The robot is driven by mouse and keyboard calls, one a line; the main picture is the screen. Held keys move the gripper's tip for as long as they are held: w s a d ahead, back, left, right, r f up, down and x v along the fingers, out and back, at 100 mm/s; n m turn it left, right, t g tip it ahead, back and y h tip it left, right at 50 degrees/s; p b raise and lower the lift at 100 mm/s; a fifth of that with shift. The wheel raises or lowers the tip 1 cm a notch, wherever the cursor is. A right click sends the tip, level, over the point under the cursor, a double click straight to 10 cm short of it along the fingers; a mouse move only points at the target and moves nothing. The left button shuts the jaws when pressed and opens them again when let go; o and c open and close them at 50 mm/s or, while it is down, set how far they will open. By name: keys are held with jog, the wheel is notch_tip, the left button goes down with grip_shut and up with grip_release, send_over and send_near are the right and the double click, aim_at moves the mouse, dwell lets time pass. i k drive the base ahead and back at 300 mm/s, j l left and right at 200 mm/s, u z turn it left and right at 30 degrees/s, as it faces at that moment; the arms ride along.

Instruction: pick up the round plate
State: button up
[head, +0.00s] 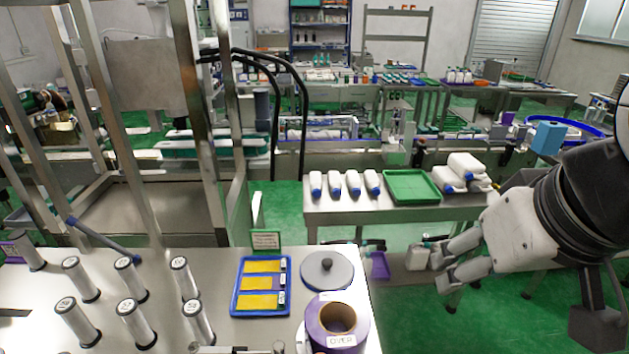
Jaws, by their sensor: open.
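The round plate (336,279) is a grey disc with a small dark knob in its middle. It lies flat on the light metal table (215,262), near the table's right edge, just behind a purple roll (320,312). My gripper (445,268) is at the right, over the green floor beside the table. Its two white fingers are open and point left. Nothing is seen between them. It is well apart from the plate, to its right.
A blue tray (235,303) with yellow strips lies left of the plate. Several white spools (134,280) stand further left. A small sign (266,241) stands behind the tray. A bench with white bottles (353,183) and a green tray (411,187) stands behind.

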aim_at(324, 270)
jog(key=l+u, duration=0.1)
jog(key=l, duration=0.35)
jog(key=k+l+u, duration=0.1)
jog(key=l, duration=0.3)
jog(key=i+l+u, duration=0.1)
jog(key=l+u, duration=0.2)
jog(key=l, duration=0.4)
jog(key=i+l+u, duration=0.1)
jog(key=l+u, duration=0.2)
jog(key=l, duration=0.4)
jog(key=i+l+u, duration=0.25)
jog(key=i+l, duration=0.15)
jog(key=i+l+u, duration=0.2)
jog(key=l, duration=0.3)
jog(key=i, duration=0.1)
